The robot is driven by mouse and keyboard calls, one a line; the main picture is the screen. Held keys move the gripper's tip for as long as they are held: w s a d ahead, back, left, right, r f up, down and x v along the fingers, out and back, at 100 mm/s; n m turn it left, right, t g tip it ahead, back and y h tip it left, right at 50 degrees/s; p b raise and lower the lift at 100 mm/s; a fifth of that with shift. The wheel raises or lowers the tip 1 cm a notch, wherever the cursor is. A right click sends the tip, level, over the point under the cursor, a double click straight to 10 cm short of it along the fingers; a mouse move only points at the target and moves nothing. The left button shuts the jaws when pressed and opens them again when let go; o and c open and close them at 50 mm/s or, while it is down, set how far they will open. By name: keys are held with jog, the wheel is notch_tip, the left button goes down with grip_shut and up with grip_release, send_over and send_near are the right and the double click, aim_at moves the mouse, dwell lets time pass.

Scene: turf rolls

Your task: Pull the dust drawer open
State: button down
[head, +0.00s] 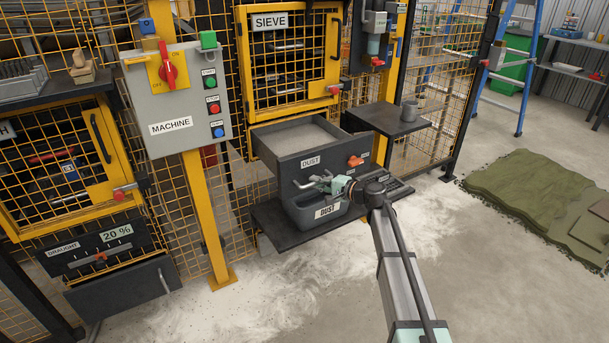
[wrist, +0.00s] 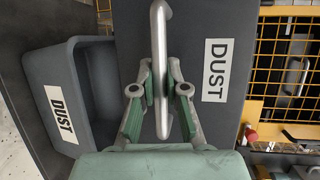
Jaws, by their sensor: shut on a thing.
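The dust drawer (head: 332,153) is a dark box under the sieve cabinet, labelled DUST. It stands pulled out, with its top open and pale dust (head: 295,138) showing inside. Its front also fills the middle of the wrist view (wrist: 215,45). A metal bar handle (wrist: 160,40) is on the front. My gripper (wrist: 161,92) has its fingers on both sides of the handle, shut on it. In the head view, my gripper (head: 318,184) is at the drawer front, partly hiding the handle. An orange latch (head: 355,161) sits on the front's right side.
A grey bin labelled DUST (head: 316,214) stands on a dark shelf (head: 280,235) just below the drawer; it is at left in the wrist view (wrist: 85,65). A machine control box (head: 170,108) stands left.

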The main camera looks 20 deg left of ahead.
jog(key=s+d, duration=0.4)
jog(key=shift+d, duration=0.2)
jog(key=shift+w, duration=0.1)
jog(key=c, duration=1.2)
grip_release()
jog(key=v, duration=1.2)
